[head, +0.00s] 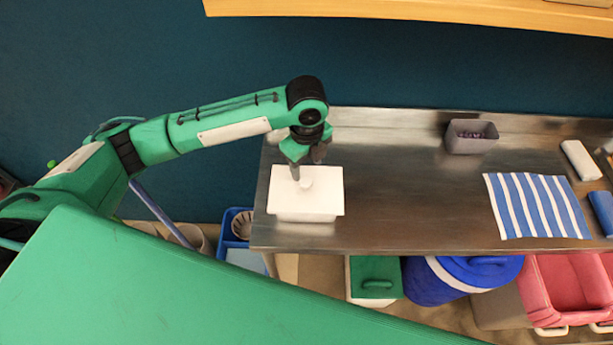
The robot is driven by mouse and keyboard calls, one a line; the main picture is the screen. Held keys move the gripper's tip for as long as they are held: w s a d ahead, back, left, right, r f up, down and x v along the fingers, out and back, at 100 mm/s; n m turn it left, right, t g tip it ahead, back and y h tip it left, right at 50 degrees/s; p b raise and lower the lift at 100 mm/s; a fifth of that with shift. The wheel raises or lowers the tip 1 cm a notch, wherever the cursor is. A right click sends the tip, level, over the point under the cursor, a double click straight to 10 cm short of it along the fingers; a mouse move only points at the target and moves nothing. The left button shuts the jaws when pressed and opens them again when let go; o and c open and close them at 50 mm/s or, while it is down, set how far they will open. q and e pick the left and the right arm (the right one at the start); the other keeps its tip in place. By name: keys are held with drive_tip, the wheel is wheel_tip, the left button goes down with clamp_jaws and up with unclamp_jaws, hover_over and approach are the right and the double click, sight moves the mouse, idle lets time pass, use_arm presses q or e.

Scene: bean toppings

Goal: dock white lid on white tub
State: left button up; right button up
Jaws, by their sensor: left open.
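The white tub (306,214) stands near the left end of the steel counter. The white lid (327,194) lies over the top of the tub, with a small pale knob in its middle. From this angle I cannot tell whether the lid is fully seated. My left gripper (306,172) is open, pointing down just above the lid at the knob. One fingertip hides part of the knob's area, and I cannot tell whether it touches. My right gripper is not in view.
The steel counter (400,205) is clear between the tub and a blue-and-white striped cloth (538,206). A grey container (471,137) stands at the back. White and blue items lie at the far right. Bins and a blue tub (440,285) stand below the counter.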

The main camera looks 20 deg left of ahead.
sight(307, 181)
use_arm(q)
wheel_tip(307, 181, up, 7)
drive_tip(key=b, duration=0.1)
drive_tip(key=shift+b, duration=0.3)
drive_tip(key=shift+f, duration=0.1)
